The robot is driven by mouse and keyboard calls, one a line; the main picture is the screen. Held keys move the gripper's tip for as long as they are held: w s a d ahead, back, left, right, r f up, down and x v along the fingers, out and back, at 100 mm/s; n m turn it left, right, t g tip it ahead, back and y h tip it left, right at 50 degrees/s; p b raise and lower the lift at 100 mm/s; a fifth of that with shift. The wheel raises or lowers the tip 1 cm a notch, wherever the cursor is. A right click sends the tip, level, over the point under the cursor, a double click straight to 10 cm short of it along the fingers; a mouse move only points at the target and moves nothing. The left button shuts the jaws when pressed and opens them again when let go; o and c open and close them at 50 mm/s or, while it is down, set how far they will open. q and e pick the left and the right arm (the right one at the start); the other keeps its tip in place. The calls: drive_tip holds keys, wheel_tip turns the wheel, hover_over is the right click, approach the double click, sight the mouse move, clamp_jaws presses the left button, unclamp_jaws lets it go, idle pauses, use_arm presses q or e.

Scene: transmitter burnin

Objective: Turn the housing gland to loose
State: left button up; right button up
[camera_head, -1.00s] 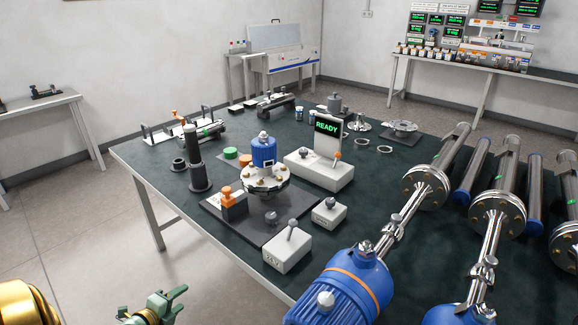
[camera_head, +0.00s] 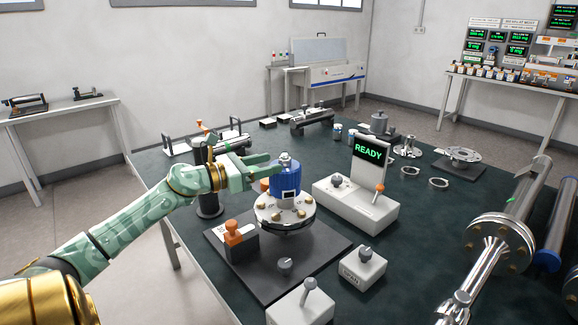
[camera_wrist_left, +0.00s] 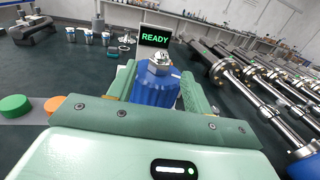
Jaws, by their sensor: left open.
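The blue transmitter housing (camera_head: 286,180) stands upright on a silver bolted flange (camera_head: 284,212) on a dark base plate. The silver gland (camera_head: 285,157) is on top of the housing; it also shows in the left wrist view (camera_wrist_left: 159,60). My left gripper (camera_head: 270,166) is open, its fingers reaching from the left to the top of the housing. In the left wrist view, the housing (camera_wrist_left: 155,88) and gland appear between the spread fingers. I cannot tell whether either finger touches them. My right gripper is not in view.
A white station with a READY screen (camera_head: 370,152) and an orange-tipped lever stands right of the housing. An orange-topped block (camera_head: 234,237) and small knob boxes (camera_head: 362,264) stand nearby. A dark post (camera_head: 209,190) is behind my left arm. Steel pipe assemblies (camera_head: 490,240) lie at right.

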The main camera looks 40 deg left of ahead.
sight(285, 156)
use_arm(q)
drive_tip(key=b+x, duration=0.1)
drive_tip(key=x, duration=0.4)
drive_tip(key=shift+w+d+b, duration=0.1)
drive_tip(key=shift+w+b, duration=0.2)
drive_tip(key=shift+w, duration=0.05)
